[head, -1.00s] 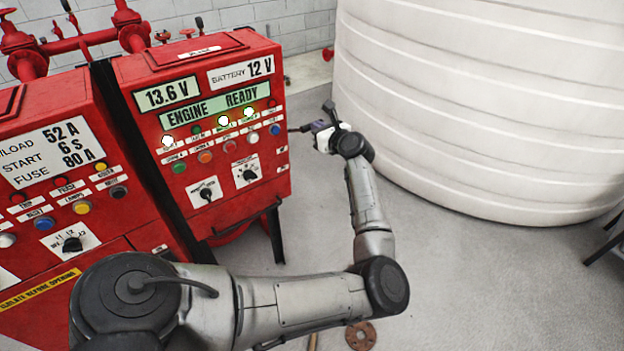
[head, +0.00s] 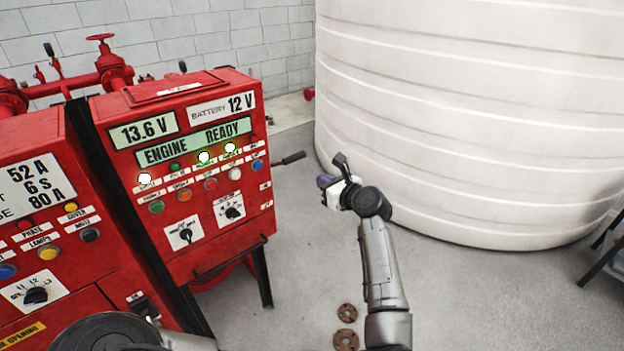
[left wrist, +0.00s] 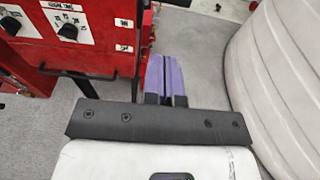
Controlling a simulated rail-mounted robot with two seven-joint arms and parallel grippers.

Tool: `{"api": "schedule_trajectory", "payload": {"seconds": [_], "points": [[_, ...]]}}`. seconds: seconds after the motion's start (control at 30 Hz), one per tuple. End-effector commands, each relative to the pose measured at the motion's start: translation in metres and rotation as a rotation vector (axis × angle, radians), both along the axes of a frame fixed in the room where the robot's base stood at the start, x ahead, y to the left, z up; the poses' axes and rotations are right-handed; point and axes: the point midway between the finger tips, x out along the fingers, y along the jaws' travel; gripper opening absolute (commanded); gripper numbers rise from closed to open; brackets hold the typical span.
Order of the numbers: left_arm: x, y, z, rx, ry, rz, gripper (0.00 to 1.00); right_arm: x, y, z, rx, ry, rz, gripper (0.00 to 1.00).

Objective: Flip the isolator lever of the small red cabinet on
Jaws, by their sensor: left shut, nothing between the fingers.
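The small red cabinet (head: 185,165) stands at left of centre in the head view, with "ENGINE READY" on its display. A dark lever (head: 290,159) sticks out from its right side, pointing right and slightly up. My left gripper (head: 324,182) is right of and a little below the lever's tip, apart from it, with the white tank behind. Its purple fingers (left wrist: 165,73) are shut and empty in the left wrist view. The cabinet's lower right part (left wrist: 85,45) shows at the left there. I cannot make out the lever clearly in that view. My right gripper is not in view.
A larger red cabinet (head: 40,240) stands close on the left. The white tank (head: 460,120) fills the right. Red pipes with valves (head: 105,70) are behind the cabinets. Grey floor (head: 300,260) is open between cabinet and tank, with two brown discs (head: 347,325) on it.

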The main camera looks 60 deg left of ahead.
Motion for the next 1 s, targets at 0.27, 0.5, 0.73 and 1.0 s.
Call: {"api": "schedule_trajectory", "payload": {"seconds": [0.27, 0.5, 0.73, 1.0], "points": [[0.007, -0.026, 0.005, 0.001, 0.000, -0.002, 0.00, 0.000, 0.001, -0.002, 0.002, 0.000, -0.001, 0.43], [0.008, -0.029, 0.006, 0.001, 0.000, 0.000, 0.00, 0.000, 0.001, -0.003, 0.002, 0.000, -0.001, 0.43], [0.008, -0.029, 0.006, 0.001, 0.000, -0.001, 0.00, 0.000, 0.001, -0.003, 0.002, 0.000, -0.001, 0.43], [0.008, -0.029, 0.006, 0.001, 0.000, -0.001, 0.00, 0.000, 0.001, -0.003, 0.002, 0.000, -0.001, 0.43]]}}
